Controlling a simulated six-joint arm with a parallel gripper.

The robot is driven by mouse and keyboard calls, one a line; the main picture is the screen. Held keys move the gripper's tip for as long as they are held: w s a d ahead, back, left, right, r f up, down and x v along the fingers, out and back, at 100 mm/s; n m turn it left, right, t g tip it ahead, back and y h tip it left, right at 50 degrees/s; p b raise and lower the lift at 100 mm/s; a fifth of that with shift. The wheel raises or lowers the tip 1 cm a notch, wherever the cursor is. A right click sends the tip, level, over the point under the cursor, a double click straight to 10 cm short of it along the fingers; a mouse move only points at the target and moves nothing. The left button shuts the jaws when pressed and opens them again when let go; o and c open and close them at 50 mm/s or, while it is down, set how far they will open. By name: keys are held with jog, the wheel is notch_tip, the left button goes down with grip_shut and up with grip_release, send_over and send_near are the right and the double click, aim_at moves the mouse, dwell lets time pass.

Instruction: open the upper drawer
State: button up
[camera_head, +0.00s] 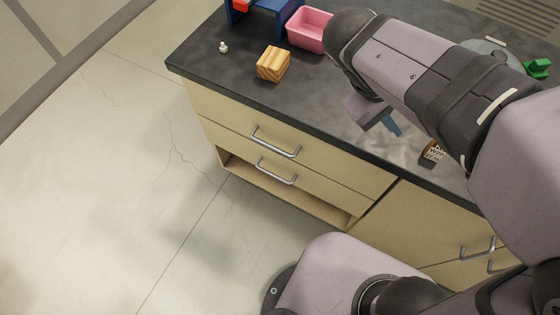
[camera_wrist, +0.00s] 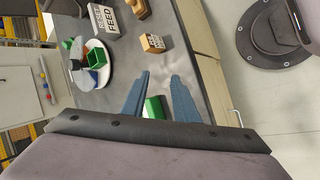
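The upper drawer (camera_head: 240,121) is a pale wood front under the dark countertop, flush with the cabinet and shut. Its metal bar handle (camera_head: 276,143) runs across its middle. My gripper (camera_head: 394,126) is above the countertop, to the right of this handle and apart from it; my arm hides most of it. In the wrist view my gripper (camera_wrist: 160,77) has its two blue fingers well apart. A green block (camera_wrist: 153,107) shows between them, with clear gaps at the sides. A metal handle (camera_wrist: 236,117) shows at the right in the wrist view; I cannot tell which one.
A lower drawer handle (camera_head: 277,172) sits below, above an open recess. The countertop (camera_head: 215,68) bears a wooden block (camera_head: 273,64), a pink bin (camera_head: 310,30), a small white piece (camera_head: 223,47) and a labelled block (camera_head: 433,151). The floor before the drawers is clear.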

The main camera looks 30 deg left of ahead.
jog(key=s+a+n+t+y+b, duration=0.15)
jog(key=a+n+t+b, duration=0.6)
jog(key=a, duration=0.85)
jog(key=s+a+r+t+y+b, duration=0.35)
jog(key=s+a+b, duration=0.45)
jog(key=s+a, duration=0.3)
notch_tip(320, 180, down, 30)
jog(key=r, duration=0.1)
jog(key=w+f, duration=0.2)
jog(key=w, duration=0.4)
jog(key=shift+w+d+m, duration=0.25)
jog(key=shift+d+m, duration=0.1)
jog(key=shift+d, duration=0.1)
grip_shut()
